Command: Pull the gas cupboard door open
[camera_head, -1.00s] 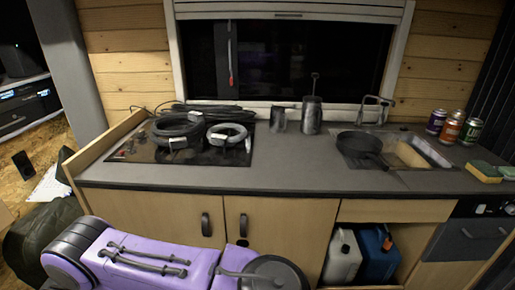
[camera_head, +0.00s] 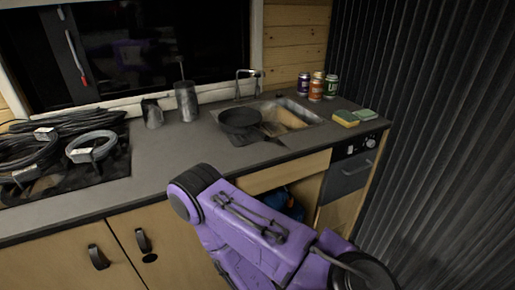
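Two light wood cupboard doors sit under the worktop at the lower left, a left door (camera_head: 50,268) and a right door (camera_head: 183,250). Each has a dark upright handle, the left handle (camera_head: 98,257) and the right handle (camera_head: 142,241), close to the seam between them. A small round black fitting sits below the right handle. Both doors look shut. No label shows which one is the gas cupboard. A purple arm of mine crosses in front of the units and hides part of the right door's side. Neither gripper shows, and nothing visible touches the handles.
The worktop (camera_head: 180,160) carries coiled cables (camera_head: 45,150), a pan (camera_head: 240,121) by the sink, several cans and sponges (camera_head: 346,118). An open compartment with a blue container (camera_head: 277,199) is partly behind my arm. A dark ribbed wall (camera_head: 430,120) closes the right side.

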